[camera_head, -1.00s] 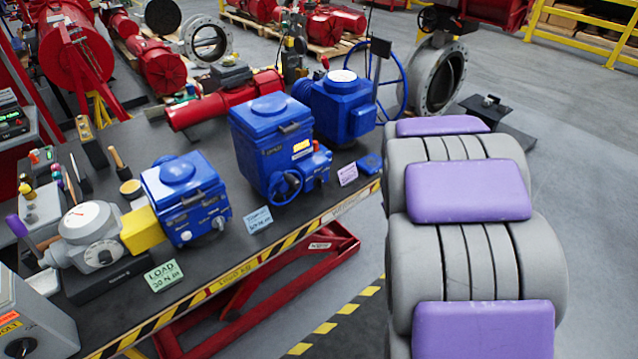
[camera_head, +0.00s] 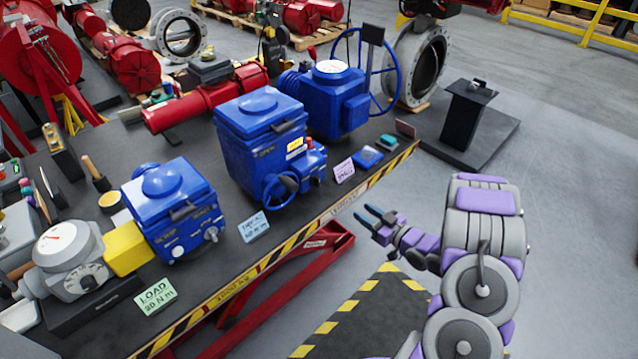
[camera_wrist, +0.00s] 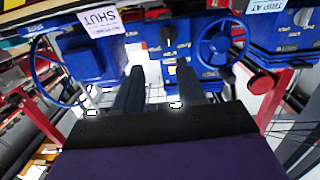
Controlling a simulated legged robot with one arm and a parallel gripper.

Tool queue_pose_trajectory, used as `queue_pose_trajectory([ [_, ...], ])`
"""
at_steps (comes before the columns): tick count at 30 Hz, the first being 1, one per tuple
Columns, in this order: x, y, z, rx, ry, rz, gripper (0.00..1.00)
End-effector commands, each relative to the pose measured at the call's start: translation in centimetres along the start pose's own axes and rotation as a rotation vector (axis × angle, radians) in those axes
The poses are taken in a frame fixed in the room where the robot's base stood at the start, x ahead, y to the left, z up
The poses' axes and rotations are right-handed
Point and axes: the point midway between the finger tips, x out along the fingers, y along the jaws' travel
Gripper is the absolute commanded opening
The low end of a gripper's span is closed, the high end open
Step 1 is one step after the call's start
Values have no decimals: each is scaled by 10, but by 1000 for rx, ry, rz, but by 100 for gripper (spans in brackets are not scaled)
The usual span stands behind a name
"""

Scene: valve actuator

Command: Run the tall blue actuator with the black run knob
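The tall blue actuator (camera_head: 262,130) stands mid-bench, with a small blue handwheel (camera_head: 281,189) on its front. In the wrist view its handwheel (camera_wrist: 222,50) appears right of centre, with a black knob (camera_wrist: 168,38) to its left on a blue panel. The wrist picture looks upside down, as the SHUT card reads inverted. I cannot make out the black knob in the head view. My gripper (camera_head: 361,211) is open and empty, off the bench's front edge, right of the actuator. Its two dark fingers (camera_wrist: 159,68) are apart in the wrist view, pointing toward the knob panel without touching it.
A shorter blue actuator (camera_head: 172,205) joins a yellow coupling and grey dial unit at left. Another blue actuator (camera_head: 337,102) with a large handwheel stands at the back. Several cards line the striped bench edge (camera_head: 270,258).

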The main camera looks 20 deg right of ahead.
Motion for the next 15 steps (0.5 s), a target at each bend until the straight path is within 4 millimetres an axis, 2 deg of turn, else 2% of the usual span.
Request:
queue_pose_trajectory([
  [4,-6,-8,-2,35,76,-15,39],
  [8,-1,-9,-3,39,89,-20,39],
  [15,31,-9,-6,37,91,-22,39],
])
